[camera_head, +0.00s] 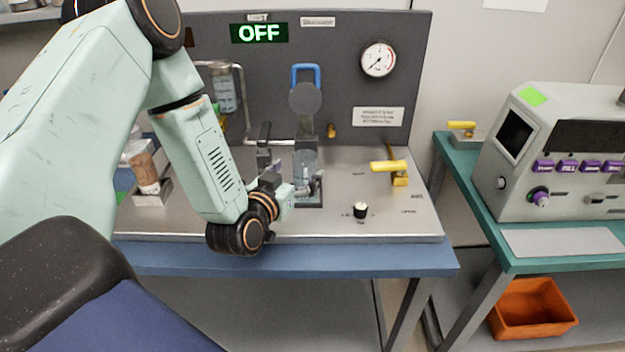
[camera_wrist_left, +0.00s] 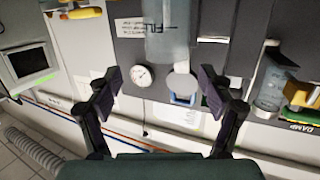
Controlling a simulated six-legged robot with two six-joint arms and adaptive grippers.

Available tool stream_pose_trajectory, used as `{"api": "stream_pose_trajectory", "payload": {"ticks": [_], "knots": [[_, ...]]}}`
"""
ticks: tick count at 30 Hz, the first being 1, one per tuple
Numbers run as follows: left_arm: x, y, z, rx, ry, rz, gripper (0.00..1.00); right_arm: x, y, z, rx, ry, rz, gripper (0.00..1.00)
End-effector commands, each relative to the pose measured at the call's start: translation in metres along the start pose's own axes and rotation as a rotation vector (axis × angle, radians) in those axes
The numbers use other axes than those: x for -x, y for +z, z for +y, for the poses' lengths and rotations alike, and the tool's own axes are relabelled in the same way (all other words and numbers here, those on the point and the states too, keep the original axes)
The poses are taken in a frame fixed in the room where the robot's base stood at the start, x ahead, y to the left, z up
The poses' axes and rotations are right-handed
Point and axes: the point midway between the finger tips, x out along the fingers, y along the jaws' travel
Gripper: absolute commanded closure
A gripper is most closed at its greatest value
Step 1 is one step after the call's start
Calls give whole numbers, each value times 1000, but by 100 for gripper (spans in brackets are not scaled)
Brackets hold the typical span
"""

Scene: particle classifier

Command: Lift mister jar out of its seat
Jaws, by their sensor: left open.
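The mister jar (camera_head: 305,162) is a clear, upright cylinder at the middle of the steel bench panel, under a round grey disc (camera_head: 305,100). In the left wrist view a translucent cylinder (camera_wrist_left: 168,32) marked FILL, which looks like this jar, lies above and between the finger pads, with a pale round part (camera_wrist_left: 182,86) below it. My left gripper (camera_head: 300,189) is at the jar's lower part in the head view. Its two dark fingers stand wide apart in the wrist view (camera_wrist_left: 160,88), with nothing clasped. Whether a finger touches the jar cannot be told. My right gripper is out of view.
A blue handle (camera_head: 305,70) and a gauge (camera_head: 378,59) are on the grey back panel. A yellow-handled valve (camera_head: 390,168) and a black knob (camera_head: 361,210) are right of the jar. A brown-filled bottle (camera_head: 143,170) stands left, beside my arm. The panel's front right is mostly clear.

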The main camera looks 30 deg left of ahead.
Motion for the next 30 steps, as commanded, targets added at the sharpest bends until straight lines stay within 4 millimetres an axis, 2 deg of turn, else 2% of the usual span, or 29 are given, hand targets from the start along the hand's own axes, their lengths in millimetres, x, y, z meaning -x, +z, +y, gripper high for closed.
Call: {"api": "stream_pose_trajectory", "payload": {"ticks": [15, 25, 30], "knots": [[-64, -3, -3, -1, -2, 2, 20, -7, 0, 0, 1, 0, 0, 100], [-72, -3, -1, 1, -1, 0, 20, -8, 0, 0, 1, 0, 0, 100], [-72, -4, -1, 1, -1, 1, 33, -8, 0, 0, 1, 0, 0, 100]]}}
